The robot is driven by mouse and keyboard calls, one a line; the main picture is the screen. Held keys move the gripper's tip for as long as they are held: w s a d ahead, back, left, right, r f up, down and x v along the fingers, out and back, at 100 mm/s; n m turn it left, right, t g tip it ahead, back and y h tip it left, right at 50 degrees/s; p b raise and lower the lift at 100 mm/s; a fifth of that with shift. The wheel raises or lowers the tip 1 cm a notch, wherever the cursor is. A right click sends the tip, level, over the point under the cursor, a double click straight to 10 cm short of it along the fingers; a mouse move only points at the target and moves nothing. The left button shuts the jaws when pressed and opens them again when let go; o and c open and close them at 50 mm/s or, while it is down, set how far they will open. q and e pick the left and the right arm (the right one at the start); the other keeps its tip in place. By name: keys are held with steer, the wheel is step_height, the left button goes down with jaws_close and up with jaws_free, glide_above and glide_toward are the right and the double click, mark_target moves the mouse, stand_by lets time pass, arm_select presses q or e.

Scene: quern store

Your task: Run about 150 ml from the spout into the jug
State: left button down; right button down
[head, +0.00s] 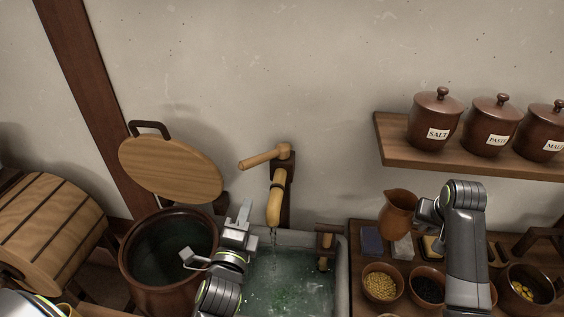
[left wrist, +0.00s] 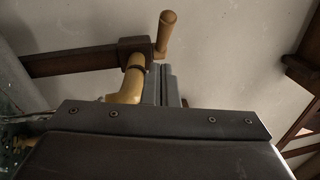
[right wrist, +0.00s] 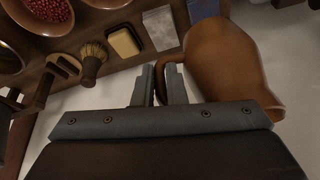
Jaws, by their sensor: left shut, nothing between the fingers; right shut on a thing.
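The wooden spout (head: 275,205) is on the wall above a stone basin of water (head: 290,285), with its handle (head: 262,157) pointing left. A thin trickle seems to fall from its mouth into the basin. The spout (left wrist: 130,85) and handle (left wrist: 166,32) also show in the left wrist view. My left gripper (head: 243,212) is shut and empty, just left of the spout. The brown jug (head: 398,212) is upright at the right-hand counter; I cannot tell whether it touches it. My right gripper (right wrist: 162,75) is shut on the jug's handle (right wrist: 172,70). The jug's inside is hidden.
A dark tub (head: 170,215) stands left of the basin, with a round wooden lid (head: 172,168) behind it. A wooden bracket (head: 326,245) is at the basin's right. Bowls, including one of yellow grain (head: 380,284), crowd the counter. A shelf (head: 470,165) with lidded jars hangs above.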

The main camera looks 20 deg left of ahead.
arm_select(q)
glide_toward(264, 158)
steer(key=w, duration=0.1)
steer(key=w+a, duration=0.2)
steer(key=w, duration=0.1)
steer(key=shift+w+f, duration=0.15)
arm_select(e)
steer(key=shift+s+r, duration=0.1)
steer(key=shift+r, duration=0.1)
steer(key=shift+r, duration=0.1)
